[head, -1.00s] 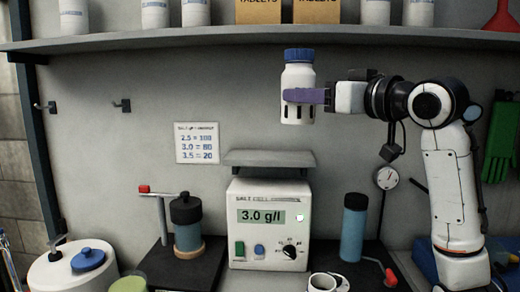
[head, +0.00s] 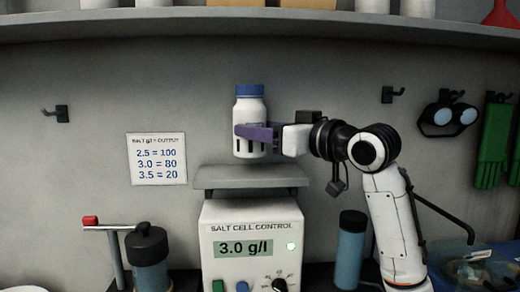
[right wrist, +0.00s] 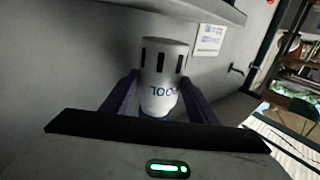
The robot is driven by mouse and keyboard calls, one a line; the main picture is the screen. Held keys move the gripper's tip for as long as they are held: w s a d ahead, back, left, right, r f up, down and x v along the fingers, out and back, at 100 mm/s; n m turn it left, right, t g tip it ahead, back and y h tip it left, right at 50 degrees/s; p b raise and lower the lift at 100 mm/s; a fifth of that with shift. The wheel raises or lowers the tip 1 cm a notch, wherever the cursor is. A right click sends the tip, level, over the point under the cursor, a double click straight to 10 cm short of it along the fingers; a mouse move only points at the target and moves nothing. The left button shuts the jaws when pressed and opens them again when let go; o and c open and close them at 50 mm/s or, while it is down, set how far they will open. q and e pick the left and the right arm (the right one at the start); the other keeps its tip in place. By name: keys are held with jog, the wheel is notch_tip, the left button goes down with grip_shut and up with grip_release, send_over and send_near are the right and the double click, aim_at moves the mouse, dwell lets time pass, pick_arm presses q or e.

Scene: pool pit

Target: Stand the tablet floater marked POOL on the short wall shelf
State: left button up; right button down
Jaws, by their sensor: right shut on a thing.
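The tablet floater (head: 249,108) is a white bottle with a blue cap and dark slots low on its body. It is upright in the head view. My right gripper (head: 254,133) is shut on it from the right with purple fingers around its lower half. In the right wrist view the floater (right wrist: 160,75) appears inverted between the fingers, with the word POOL readable on it. The short wall shelf (head: 250,178) is a grey ledge above the salt cell control box. The floater's base is just above the shelf's back edge in the picture; whether they touch is unclear. My left gripper is not in view.
The salt cell control box (head: 250,228) reads 3.0 g/l below the shelf. A notice (head: 157,158) hangs at left. A long shelf (head: 200,27) with containers runs above. Goggles (head: 448,117) and green gloves (head: 494,143) hang at right. The short shelf's visible top is bare.

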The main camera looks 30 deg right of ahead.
aim_at(261, 147)
jog(key=shift+f, duration=1.7)
jog(key=shift+f, duration=0.1)
jog(key=c, duration=1)
grip_release()
jog(key=shift+f, duration=0.1)
jog(key=shift+o, duration=1.4)
